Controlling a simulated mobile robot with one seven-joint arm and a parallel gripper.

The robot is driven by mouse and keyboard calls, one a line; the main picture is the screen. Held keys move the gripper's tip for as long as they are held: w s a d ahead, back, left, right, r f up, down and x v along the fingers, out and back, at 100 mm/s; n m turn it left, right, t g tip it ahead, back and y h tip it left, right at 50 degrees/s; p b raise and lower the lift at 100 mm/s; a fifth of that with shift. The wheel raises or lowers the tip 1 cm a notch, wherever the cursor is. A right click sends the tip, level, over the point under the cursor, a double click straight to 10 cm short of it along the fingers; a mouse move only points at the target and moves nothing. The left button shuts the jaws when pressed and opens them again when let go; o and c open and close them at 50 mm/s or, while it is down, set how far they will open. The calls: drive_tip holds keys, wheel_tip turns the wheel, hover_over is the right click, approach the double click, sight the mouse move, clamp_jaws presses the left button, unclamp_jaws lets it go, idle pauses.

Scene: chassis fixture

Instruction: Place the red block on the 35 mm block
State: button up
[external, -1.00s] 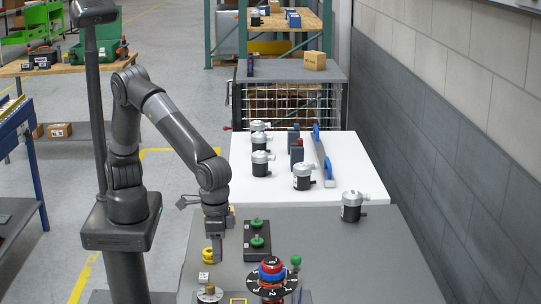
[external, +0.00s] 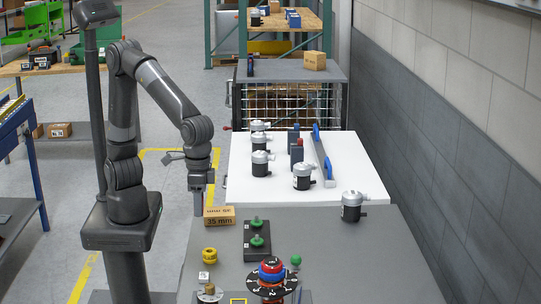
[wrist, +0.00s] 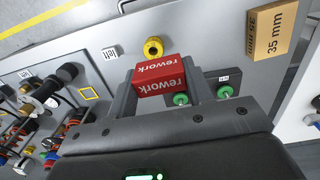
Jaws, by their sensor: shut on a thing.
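The red block (wrist: 161,77), marked "rework", is between the two fingers of my gripper (wrist: 158,82) in the wrist view, and the gripper is shut on it. In the external view my gripper (external: 198,204) points down, raised near the left edge of the grey table; I cannot make out the red block there. The 35 mm block (external: 219,216) is a cardboard-brown box lying on the table just right of the gripper. It also shows at the upper right of the wrist view (wrist: 274,33), apart from the red block. Its label side is visible.
A yellow ring-shaped part (external: 209,253) and a small white cube (external: 204,275) stand on the grey table. A dark base with green knobs (external: 257,240) and a dial stack (external: 271,276) are to the right. Grey-and-black canisters (external: 302,176) stand farther back.

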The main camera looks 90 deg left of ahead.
drive_tip(key=s+a, duration=0.5)
drive_tip(key=a, duration=0.9)
hover_over(219, 211)
wheel_tip(219, 211, down, 7)
drive_tip(key=shift+d+r, duration=0.1)
drive_tip(key=shift+f, duration=1.95)
drive_tip(key=shift+f, duration=0.1)
drive_tip(key=o, duration=0.9)
drive_tip(key=shift+o, duration=0.2)
